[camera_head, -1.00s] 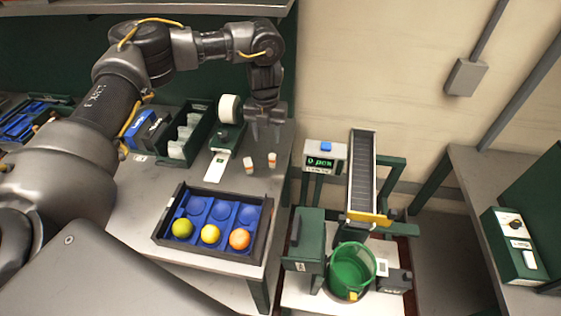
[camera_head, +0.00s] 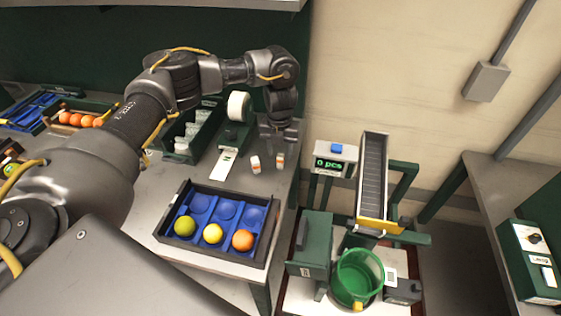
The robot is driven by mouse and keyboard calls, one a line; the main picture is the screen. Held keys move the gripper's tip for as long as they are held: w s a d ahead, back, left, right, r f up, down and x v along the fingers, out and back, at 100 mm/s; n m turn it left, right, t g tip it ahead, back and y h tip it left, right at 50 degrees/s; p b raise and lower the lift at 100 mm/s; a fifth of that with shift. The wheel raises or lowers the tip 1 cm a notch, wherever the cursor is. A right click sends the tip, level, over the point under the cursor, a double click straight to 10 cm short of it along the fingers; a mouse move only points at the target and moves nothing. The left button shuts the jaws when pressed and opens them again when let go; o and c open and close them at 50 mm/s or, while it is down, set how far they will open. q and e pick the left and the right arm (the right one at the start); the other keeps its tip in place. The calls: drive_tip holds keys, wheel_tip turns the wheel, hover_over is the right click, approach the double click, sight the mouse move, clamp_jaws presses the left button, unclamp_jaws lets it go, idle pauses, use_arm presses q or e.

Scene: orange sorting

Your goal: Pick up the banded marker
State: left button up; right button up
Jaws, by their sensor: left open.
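Two small white-and-orange upright pieces stand near the back right corner of the grey table. One is the left piece (camera_head: 255,164), the other is the right piece (camera_head: 280,160). They are too small to tell which one is the banded marker. My left gripper (camera_head: 278,134) points down just behind and above them, nearer the right piece. It is open and appears empty, apart from both pieces. My right gripper is not in view.
A black tray (camera_head: 163,222) with blue cups holds three fruits in its front row. A label roll dispenser (camera_head: 238,106) stands left of the gripper. Right of the table are a counter display (camera_head: 331,163), a chute (camera_head: 371,170) and a green basket (camera_head: 358,275).

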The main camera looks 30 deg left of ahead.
sight(281, 155)
use_arm(q)
drive_tip(key=shift+s+f, duration=0.15)
drive_tip(key=shift+f, duration=0.1)
wheel_tip(281, 155, down, 4)
drive_tip(key=shift+d+r+p, duration=0.15)
drive_tip(key=shift+p, duration=0.2)
drive_tip(key=shift+f, duration=0.45)
drive_tip(key=shift+c, duration=0.9)
clamp_jaws()
drive_tip(key=shift+r, duration=0.1)
